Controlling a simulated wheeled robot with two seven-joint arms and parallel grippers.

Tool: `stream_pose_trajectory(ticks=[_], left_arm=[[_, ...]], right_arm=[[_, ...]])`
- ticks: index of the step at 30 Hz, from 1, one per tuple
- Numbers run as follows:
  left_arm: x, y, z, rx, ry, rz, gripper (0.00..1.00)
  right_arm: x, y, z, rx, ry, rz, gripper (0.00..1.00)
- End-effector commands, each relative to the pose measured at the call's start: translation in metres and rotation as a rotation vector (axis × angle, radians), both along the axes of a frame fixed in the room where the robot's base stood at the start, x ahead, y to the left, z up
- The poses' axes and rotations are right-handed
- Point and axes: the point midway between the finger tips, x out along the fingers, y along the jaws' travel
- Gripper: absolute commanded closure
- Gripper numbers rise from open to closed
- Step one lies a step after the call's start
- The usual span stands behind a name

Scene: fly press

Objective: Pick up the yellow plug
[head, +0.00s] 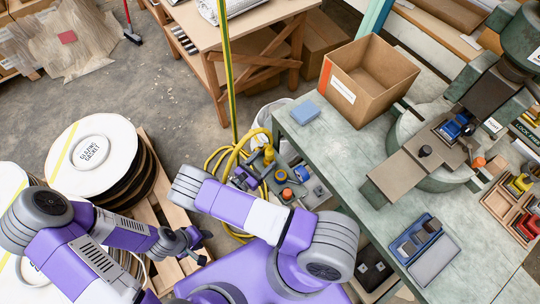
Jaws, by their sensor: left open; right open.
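A small yellow piece (268,154) stands among coloured parts in a grey tray, left of the green bench. Another yellow piece (521,183) sits in a wooden divided box (497,203) at the right edge of the bench. I cannot tell which is the plug. My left gripper (205,247) is open and empty over the pallet at lower left, well away from both. My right gripper (246,178) is dark, open and partly hidden behind my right arm. It appears just left of the grey tray, close to the first yellow piece in the picture; its height is unclear.
The green bench (345,165) carries an open cardboard box (367,80), a blue block (305,113), a fly press (440,145) and a blue case (416,238). A yellow hose (222,160) coils beside the tray. Gasket reels (105,150) stand at left.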

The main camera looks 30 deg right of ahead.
Motion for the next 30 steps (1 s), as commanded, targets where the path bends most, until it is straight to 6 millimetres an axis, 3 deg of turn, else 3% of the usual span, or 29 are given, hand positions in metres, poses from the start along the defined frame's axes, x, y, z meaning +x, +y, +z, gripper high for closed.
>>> stream_pose_trajectory(ticks=[10, 20, 30], left_arm=[[0.000, 0.000, -0.008, 0.000, 0.000, 0.000, 0.57], [0.000, 0.000, -0.008, 0.000, 0.000, 0.000, 0.57], [0.000, 0.000, -0.008, 0.000, 0.000, 0.000, 0.57]], right_arm=[[0.013, -0.046, 0.000, 0.003, 0.001, -0.006, 0.35], [0.016, -0.053, 0.001, 0.005, 0.002, -0.004, 0.36], [0.016, -0.052, 0.001, 0.005, 0.002, -0.004, 0.89]])
